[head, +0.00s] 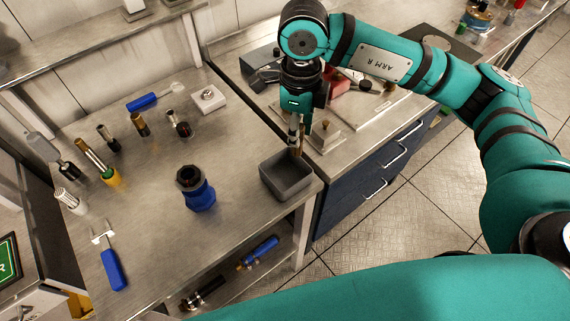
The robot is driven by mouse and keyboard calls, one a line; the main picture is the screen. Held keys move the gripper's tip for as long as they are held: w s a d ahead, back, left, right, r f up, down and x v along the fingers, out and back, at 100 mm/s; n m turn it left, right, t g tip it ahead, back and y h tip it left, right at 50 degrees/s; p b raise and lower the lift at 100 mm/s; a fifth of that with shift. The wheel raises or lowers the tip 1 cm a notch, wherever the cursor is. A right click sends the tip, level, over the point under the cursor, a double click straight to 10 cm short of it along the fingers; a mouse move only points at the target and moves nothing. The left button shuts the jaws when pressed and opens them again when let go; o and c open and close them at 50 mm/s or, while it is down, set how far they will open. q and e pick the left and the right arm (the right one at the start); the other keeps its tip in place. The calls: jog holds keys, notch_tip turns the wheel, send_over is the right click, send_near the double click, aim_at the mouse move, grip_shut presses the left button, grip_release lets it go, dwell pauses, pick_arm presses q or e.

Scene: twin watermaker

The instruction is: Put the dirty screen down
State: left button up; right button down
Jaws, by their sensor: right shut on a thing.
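My right gripper (298,136) points down over the small grey open bin (292,188) at the bench's right front corner. It is shut on a thin brownish piece, the dirty screen (297,151), which hangs at the bin's back edge. The screen is small and partly hidden by the fingers, and I cannot tell whether it touches the bin. The visible inside of the bin looks empty. My left gripper is not in view.
A blue housing with a dark open top (198,190) stands left of the bin. Several fittings, a blue-handled brush (150,101) and a blue-handled tool (113,268) are farther left. A blue drawer cabinet (345,190) stands right. Bench space between the housing and bin is clear.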

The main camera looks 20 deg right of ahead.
jog(key=m, duration=0.6)
jog(key=shift+w+a, duration=0.25)
jog(key=shift+a, duration=0.1)
jog(key=m, duration=0.7)
jog(key=m+p, duration=0.2)
jog(key=m, duration=1)
send_over(286, 178)
notch_tip(286, 178, down, 6)
jog(key=f, duration=0.1)
notch_tip(286, 178, down, 4)
jog(key=shift+r+p, duration=0.25)
jog(key=shift+p, duration=0.4)
jog(key=shift+f, duration=0.3)
